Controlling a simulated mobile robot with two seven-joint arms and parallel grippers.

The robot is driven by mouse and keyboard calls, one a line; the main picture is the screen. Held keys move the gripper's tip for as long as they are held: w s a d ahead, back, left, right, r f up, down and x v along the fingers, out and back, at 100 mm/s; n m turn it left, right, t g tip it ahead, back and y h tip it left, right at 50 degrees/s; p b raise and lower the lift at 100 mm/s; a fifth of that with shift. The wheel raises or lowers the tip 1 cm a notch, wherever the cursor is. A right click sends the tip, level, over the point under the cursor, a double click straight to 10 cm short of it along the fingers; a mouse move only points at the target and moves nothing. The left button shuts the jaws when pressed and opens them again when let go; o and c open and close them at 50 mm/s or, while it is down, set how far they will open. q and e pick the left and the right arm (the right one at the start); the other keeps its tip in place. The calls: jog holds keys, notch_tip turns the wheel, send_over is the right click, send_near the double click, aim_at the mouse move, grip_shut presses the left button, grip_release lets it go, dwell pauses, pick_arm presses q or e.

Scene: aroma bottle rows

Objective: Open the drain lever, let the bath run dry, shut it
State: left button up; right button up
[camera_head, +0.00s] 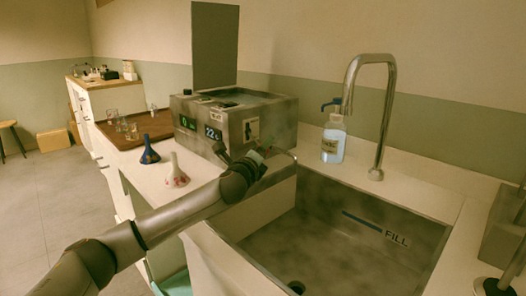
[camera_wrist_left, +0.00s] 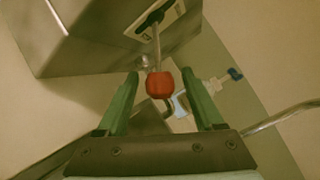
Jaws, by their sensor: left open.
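The metal water bath (camera_head: 235,112) stands on the counter left of the sink, with its lid (camera_head: 215,45) raised upright behind it and water visible inside. Its front displays show what looks like 0 and 22. A pale plate (camera_head: 251,129) with a dark slot is on its right side. In the left wrist view, a thin metal lever (camera_wrist_left: 156,42) ends in a red knob (camera_wrist_left: 159,86). My left gripper (camera_wrist_left: 160,78) is open, its green fingers on either side of the knob, with gaps visible. In the head view the gripper (camera_head: 262,154) hides the knob. My right gripper is out of view.
The sink (camera_head: 330,225) with its drain lies to the right, under a tall curved faucet (camera_head: 377,130). A pump bottle (camera_head: 333,140) stands behind it. Two small flasks (camera_head: 176,170) (camera_head: 149,149) and a brown tray (camera_head: 130,130) with glasses are on the left counter.

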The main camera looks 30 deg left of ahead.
pick_arm(q)
jog(key=shift+w, duration=0.15)
grip_shut()
dwell(0.5)
dwell(0.9)
